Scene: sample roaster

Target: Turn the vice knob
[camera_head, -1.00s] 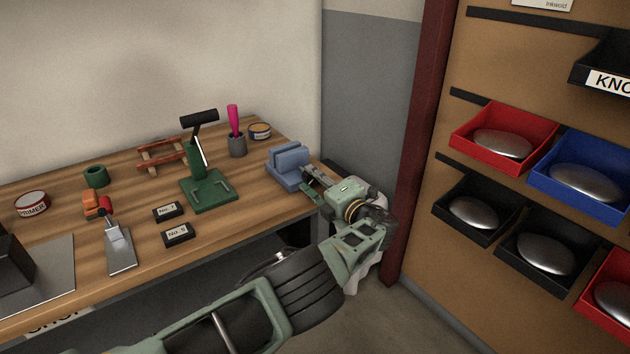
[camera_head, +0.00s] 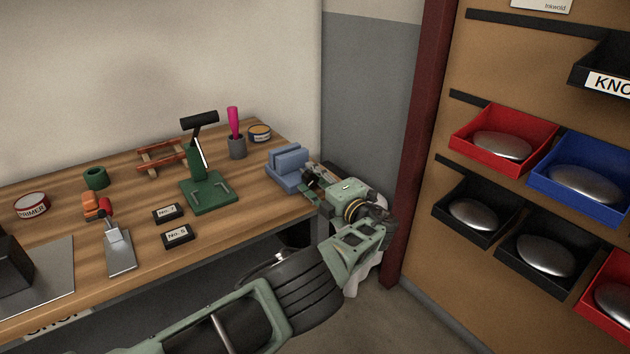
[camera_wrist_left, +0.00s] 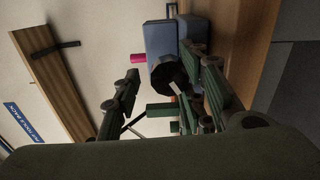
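The blue vice (camera_head: 288,168) stands at the right end of the wooden bench; its jaws also show in the left wrist view (camera_wrist_left: 160,38). Its dark round knob (camera_wrist_left: 168,76) faces my left wrist camera, in front of the blue body. My left gripper (camera_head: 312,178) is at the vice's right side. In the left wrist view its two fingers (camera_wrist_left: 163,80) stand apart on either side of the knob, with a gap at the left finger. The right finger is close to the knob; I cannot tell if it touches. My right gripper is not in view.
The green press (camera_head: 208,192), a grey cup (camera_head: 237,147) with a pink-handled tool and a tin (camera_head: 260,133) stand left of the vice. A dark red post (camera_head: 418,130) and a rack of bins (camera_head: 505,140) rise on the right.

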